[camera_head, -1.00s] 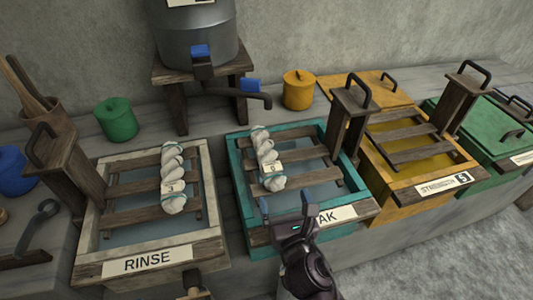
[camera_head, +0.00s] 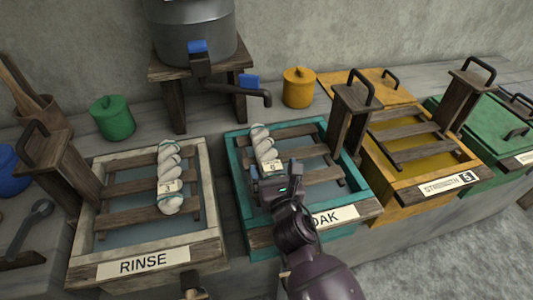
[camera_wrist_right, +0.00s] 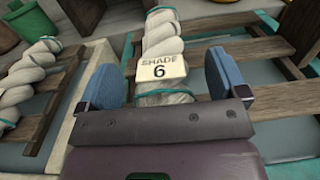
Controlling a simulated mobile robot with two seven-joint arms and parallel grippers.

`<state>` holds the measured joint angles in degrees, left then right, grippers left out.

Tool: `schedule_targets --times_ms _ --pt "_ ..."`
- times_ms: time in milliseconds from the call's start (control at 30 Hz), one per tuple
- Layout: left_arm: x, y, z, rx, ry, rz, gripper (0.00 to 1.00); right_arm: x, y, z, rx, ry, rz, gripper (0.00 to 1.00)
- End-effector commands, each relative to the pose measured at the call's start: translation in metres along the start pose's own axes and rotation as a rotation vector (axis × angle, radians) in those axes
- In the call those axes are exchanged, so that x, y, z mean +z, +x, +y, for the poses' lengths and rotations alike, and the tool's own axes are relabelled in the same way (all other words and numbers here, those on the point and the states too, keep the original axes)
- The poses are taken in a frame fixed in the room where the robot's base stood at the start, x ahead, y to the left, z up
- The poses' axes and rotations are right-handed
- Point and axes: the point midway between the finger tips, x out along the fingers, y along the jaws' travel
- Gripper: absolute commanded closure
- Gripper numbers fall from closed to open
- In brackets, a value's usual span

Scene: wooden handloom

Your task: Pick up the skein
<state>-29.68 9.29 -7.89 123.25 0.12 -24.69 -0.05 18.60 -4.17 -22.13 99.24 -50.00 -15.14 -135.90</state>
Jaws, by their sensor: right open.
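A white twisted skein with teal ties and a tag (camera_wrist_right: 160,68) reading "SHADE 6" lies on the wooden slats of the teal soak tray (camera_head: 330,222). This skein (camera_head: 261,143) is partly hidden by my right gripper in the head view. My right gripper (camera_head: 276,172) is over its near end. In the right wrist view the right gripper (camera_wrist_right: 163,80) is open, with one blue fingertip on each side of the skein and gaps visible. A second white skein (camera_head: 169,178) lies on the slats of the rinse tray (camera_head: 205,250).
A yellow tray (camera_head: 400,202) and a green lidded tray (camera_head: 490,125) stand to the right. A grey tank with a tap (camera_head: 250,90) stands behind. Upright wooden blocks with handles (camera_head: 355,110) rise beside the trays. Green (camera_head: 112,118) and yellow (camera_head: 299,88) pots stand at the back.

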Motion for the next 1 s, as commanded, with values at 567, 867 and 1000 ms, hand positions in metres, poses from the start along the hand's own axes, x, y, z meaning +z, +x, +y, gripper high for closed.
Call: schedule_targets --times_ms 567,867,1000 --pt "-0.001 0.000 0.001 -0.001 -0.006 0.001 0.60 0.000 0.000 0.000 0.000 0.000 0.000 0.62" --pt "0.000 0.000 0.001 -0.001 -0.006 0.000 0.60 0.003 0.000 0.000 0.001 -0.001 -0.003 0.66" --pt "-0.010 -0.002 0.000 -0.002 -0.006 0.017 0.60 0.015 0.001 0.000 0.002 -0.003 -0.008 0.66"
